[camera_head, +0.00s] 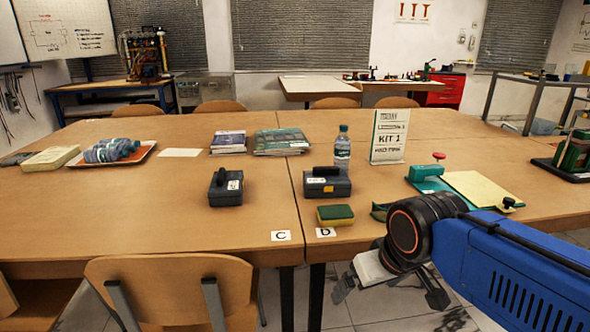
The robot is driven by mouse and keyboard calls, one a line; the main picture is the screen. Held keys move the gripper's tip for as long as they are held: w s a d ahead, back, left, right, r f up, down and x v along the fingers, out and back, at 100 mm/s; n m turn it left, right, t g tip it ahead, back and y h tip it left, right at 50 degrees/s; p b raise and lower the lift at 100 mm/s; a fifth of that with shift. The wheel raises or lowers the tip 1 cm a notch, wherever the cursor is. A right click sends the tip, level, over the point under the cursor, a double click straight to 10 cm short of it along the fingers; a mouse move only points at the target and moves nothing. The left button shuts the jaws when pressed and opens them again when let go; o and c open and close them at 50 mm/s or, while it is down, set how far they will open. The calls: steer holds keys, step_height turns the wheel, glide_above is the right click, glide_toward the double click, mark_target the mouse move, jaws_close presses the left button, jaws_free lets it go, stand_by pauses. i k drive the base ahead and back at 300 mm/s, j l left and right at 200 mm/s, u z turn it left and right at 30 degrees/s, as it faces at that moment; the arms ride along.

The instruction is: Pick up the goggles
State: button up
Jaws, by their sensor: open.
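A dark green, strap-like item (379,211) lies on the right table, partly hidden behind my arm's wrist. It may be the goggles, but too little of it shows to be sure. No other thing is clearly goggles. My gripper (390,292) hangs low at the front right, below and in front of the table edge in the picture. Its two dark fingers are spread apart, with nothing seen between them. My blue arm reaches in from the right and covers part of the table's front.
Near the item are a yellow-green sponge (335,215), a dark case (327,185), a water bottle (342,149), a KIT 1 sign (389,137) and a teal clipboard device (428,180). Another dark case (226,187) sits left. A chair (178,290) stands in front.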

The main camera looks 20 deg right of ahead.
mark_target(399, 210)
steer(key=z, duration=0.75)
